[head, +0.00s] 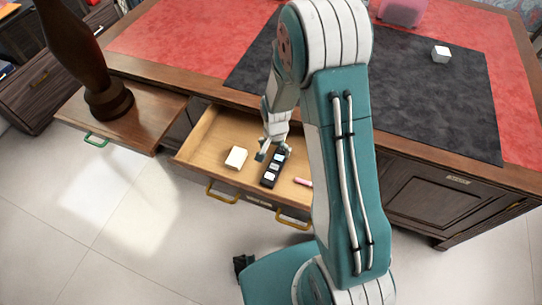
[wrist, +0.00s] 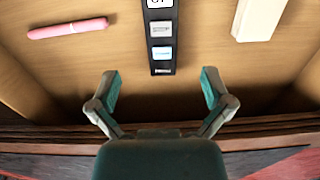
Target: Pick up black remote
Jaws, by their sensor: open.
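The black remote (head: 274,168) lies in the open drawer in the head view, with pale labels or buttons along its face. In the wrist view the remote (wrist: 162,45) runs down from the top edge, its near end just beyond and between the fingertips. My gripper (wrist: 161,85) is open with nothing between its fingers. In the head view my gripper (head: 273,150) is over the far end of the remote and partly hidden by my arm. I cannot tell if it touches the remote.
The wooden drawer (head: 205,140) also holds a white block (head: 236,158) on one side and a pink pen-like stick (head: 303,182) on the other. The drawer's wall (wrist: 265,138) is close to my gripper. A desk top (head: 415,100) with a white cube (head: 441,54) stands above.

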